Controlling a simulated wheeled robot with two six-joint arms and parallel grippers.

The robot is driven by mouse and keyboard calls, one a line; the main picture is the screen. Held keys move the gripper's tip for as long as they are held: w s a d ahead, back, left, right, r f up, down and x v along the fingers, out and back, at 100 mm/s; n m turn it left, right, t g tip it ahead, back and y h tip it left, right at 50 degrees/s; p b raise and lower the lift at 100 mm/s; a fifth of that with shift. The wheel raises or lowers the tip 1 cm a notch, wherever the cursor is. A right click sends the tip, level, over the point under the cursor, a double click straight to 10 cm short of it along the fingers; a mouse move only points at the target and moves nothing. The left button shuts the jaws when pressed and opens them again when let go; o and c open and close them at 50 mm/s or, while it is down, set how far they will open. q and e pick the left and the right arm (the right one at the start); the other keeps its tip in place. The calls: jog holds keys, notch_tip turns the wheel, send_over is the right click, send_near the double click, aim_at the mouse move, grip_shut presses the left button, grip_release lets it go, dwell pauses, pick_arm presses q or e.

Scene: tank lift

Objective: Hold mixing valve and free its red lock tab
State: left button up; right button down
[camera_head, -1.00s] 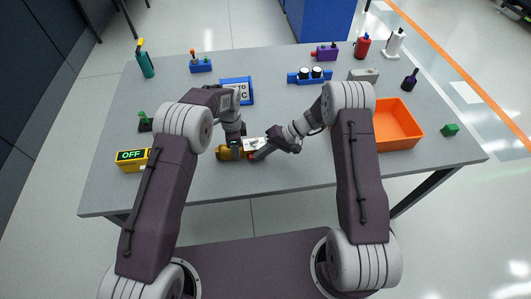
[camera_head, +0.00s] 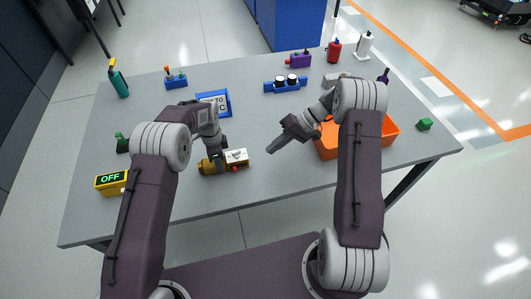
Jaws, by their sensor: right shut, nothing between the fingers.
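The mixing valve (camera_head: 208,167) lies on the table in front of me, with a brass-yellow body at the left and a white part (camera_head: 237,156) at the right. A small red piece (camera_head: 235,169) shows at its front edge; I cannot tell whether this is the lock tab or whether it is free. My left gripper (camera_head: 217,160) points down over the valve's middle and appears shut on it; its fingertips are partly hidden. My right gripper (camera_head: 272,150) is shut and empty, above the table to the right of the valve and apart from it.
An orange bin (camera_head: 393,131) stands behind my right arm. A yellow box reading OFF (camera_head: 111,182) is at the left. A blue-framed sign (camera_head: 214,102), a blue holder (camera_head: 286,85) and several bottles stand farther back. The front middle of the table is clear.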

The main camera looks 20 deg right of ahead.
dwell(0.3)
pick_arm(q)
jog(key=o, duration=1.2)
jog(key=shift+r, duration=0.1)
